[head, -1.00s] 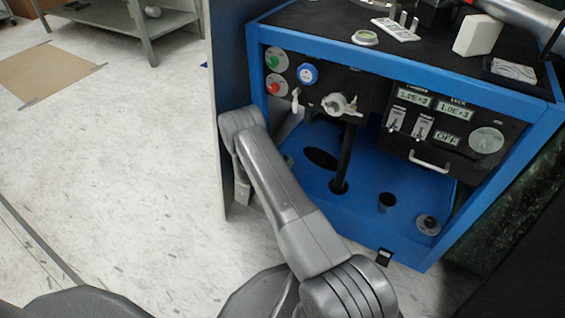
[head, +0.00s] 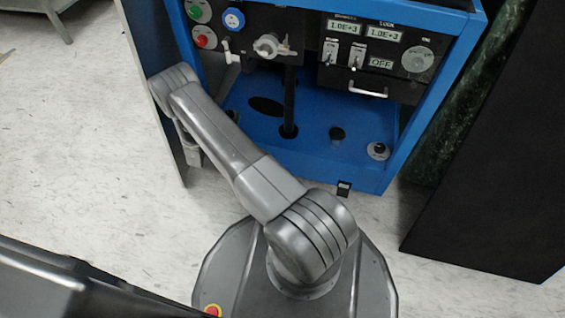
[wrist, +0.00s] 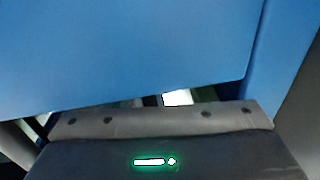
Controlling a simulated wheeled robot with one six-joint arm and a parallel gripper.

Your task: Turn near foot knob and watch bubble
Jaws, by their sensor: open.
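The blue cabinet (head: 385,178) stands ahead with its open front bay facing me. A small black foot part (head: 344,189) shows at its lower front edge; I cannot tell whether this is the near foot knob. My gripper (wrist: 160,118) shows in the wrist view as a grey bar with bolts and a dark body with a green-lit mark. It is open, close to a large blue surface (wrist: 130,55). Its fingertips are not clear. In the head view my arm reaches to the cabinet's left side and mostly hides the gripper.
A grey upright panel (head: 152,100) stands beside the cabinet's left side, close to my arm. A tall black panel (head: 500,160) stands at the right. The front panel has buttons, a valve (head: 270,46) and a handle (head: 367,90).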

